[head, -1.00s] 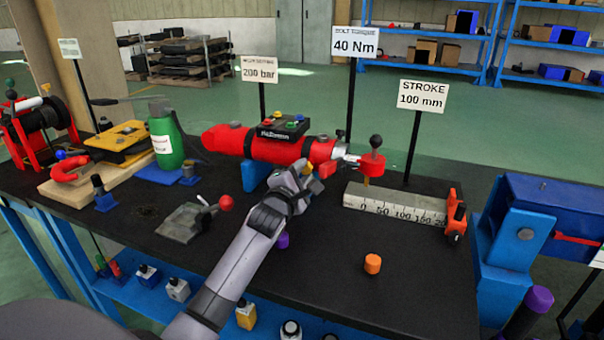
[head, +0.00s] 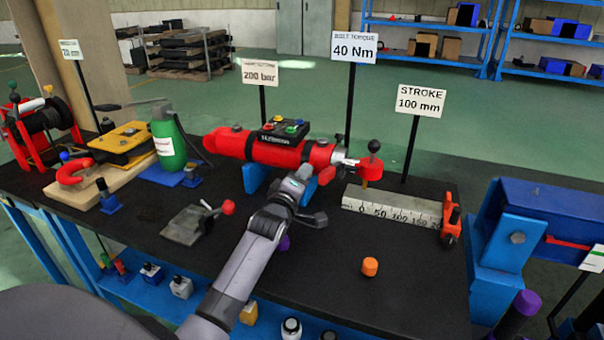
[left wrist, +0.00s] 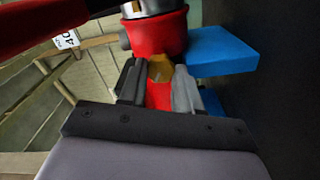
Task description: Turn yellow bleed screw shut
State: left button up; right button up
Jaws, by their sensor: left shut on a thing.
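The yellow bleed screw (left wrist: 160,69) shows in the left wrist view, between the two fingers of my left gripper (left wrist: 158,86), beside the red cylinder (left wrist: 158,32). My left gripper is shut on it. In the head view my left gripper (head: 301,176) is at the near side of the red cylinder (head: 270,150), below its right half. The gripper hides the screw there. The cylinder lies horizontally on blue supports (head: 254,178). My right gripper is in neither view.
A control box (head: 281,130) with coloured knobs sits on the cylinder. A ruler block (head: 385,212) stands to the right, and an orange cap (head: 370,267) lies in front. A red-knobbed lever on a grey plate (head: 184,224) is to the left. The black bench top (head: 325,270) is mostly clear in front.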

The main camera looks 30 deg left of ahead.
pick_arm(q)
jog(key=m+p, duration=0.2)
jog(key=m, duration=0.8)
jog(key=shift+m, duration=0.6)
jog(key=o, duration=1.1)
jog(key=shift+c, duration=0.2)
jog(key=v, duration=0.7)
